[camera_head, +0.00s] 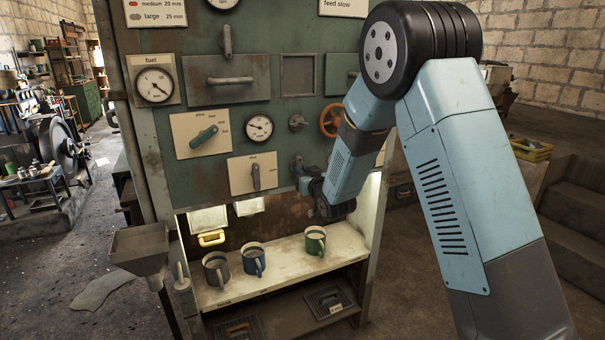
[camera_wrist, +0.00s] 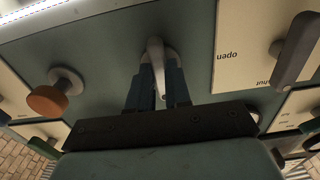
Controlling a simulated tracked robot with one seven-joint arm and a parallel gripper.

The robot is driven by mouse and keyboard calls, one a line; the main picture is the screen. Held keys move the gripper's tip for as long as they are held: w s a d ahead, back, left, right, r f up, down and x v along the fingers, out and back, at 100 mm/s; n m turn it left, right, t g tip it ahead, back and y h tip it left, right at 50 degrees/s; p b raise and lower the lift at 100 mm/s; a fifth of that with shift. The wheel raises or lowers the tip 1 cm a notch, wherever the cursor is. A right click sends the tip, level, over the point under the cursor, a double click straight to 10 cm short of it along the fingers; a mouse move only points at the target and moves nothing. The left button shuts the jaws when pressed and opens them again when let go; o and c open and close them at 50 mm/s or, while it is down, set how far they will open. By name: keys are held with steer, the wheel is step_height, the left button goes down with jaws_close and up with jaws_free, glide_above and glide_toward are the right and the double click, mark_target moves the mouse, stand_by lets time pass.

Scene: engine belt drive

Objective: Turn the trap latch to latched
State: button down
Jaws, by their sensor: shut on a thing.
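My gripper (camera_head: 303,182) is at the lower right of the green machine panel, below the round gauge. In the wrist view my gripper (camera_wrist: 158,92) has its two dark blue fingers shut on a tapered grey lever (camera_wrist: 156,55), which I take to be the trap latch. The lever stands out from the panel on a rounded boss and its tip shows between the fingers. In the head view my wrist and arm hide most of it. I see no label beside it, so its setting cannot be read.
A plate with a grey lever (camera_head: 256,177) is just left of my gripper; the wrist view shows "open" and "shut" there. An orange-brown knob (camera_wrist: 48,97) sticks out nearby. Several mugs, including a green one (camera_head: 315,241), stand on the shelf (camera_head: 285,262) below.

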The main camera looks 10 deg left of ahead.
steer(key=shift+n, duration=8.9)
steer(key=c, duration=1.4)
jaws_free()
steer(key=o, duration=0.3)
steer(key=shift+r, duration=0.1)
steer(key=shift+o, duration=0.2)
steer(key=shift+d, duration=0.1)
steer(key=v, duration=1.3)
steer(key=shift+s, duration=0.3)
